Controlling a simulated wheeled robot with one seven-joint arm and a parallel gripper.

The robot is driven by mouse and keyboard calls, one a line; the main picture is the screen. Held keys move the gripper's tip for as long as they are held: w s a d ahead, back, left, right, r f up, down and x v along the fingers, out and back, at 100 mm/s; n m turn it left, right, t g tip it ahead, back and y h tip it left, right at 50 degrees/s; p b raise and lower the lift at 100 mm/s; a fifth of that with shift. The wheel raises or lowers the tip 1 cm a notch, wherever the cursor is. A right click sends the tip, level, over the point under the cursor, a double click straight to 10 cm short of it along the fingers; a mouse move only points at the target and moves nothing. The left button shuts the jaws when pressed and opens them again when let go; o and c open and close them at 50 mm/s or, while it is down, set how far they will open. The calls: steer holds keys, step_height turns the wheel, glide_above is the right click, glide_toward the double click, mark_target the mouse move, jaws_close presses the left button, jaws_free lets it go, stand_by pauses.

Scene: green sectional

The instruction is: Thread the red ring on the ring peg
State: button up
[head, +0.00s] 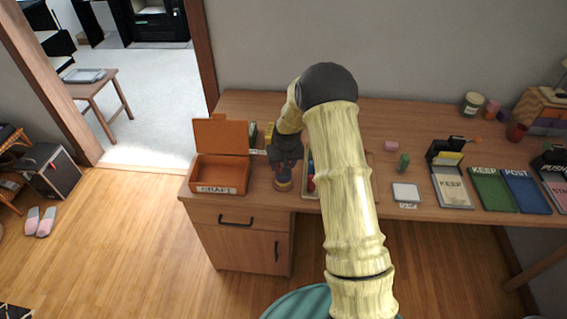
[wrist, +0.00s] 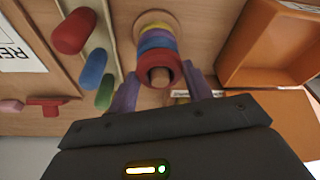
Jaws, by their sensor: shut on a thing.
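The red ring (wrist: 158,56) is between the two fingers of my gripper (wrist: 161,72) in the wrist view. My gripper is shut on it. The wooden tip of the ring peg (wrist: 159,76) shows through the ring's hole, so the ring is around the peg's upper end. Yellow and blue-purple rings (wrist: 155,38) sit lower on the peg, above its round wooden base (wrist: 153,15). I cannot tell whether the red ring touches them. In the head view my gripper (head: 284,163) is over the peg's stack (head: 283,184), and the red ring is mostly hidden.
An open orange box (head: 219,173) labelled CRAFT stands close to the left of the peg. A shallow tray with red, blue (wrist: 94,68) and green blocks is on the other side. A green block (head: 404,162), a pink block (head: 391,146) and several labelled trays are farther right on the desk.

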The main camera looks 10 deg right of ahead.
steer(key=shift+f, duration=0.1)
steer(key=o, duration=1)
steer(key=b+v, duration=0.1)
steer(key=v, duration=1.6)
steer(key=shift+r, duration=0.25)
steer(key=s+r+p, duration=0.3)
steer(key=s+p, duration=0.1)
steer(key=s, duration=2)
steer(key=shift+s+g, duration=0.3)
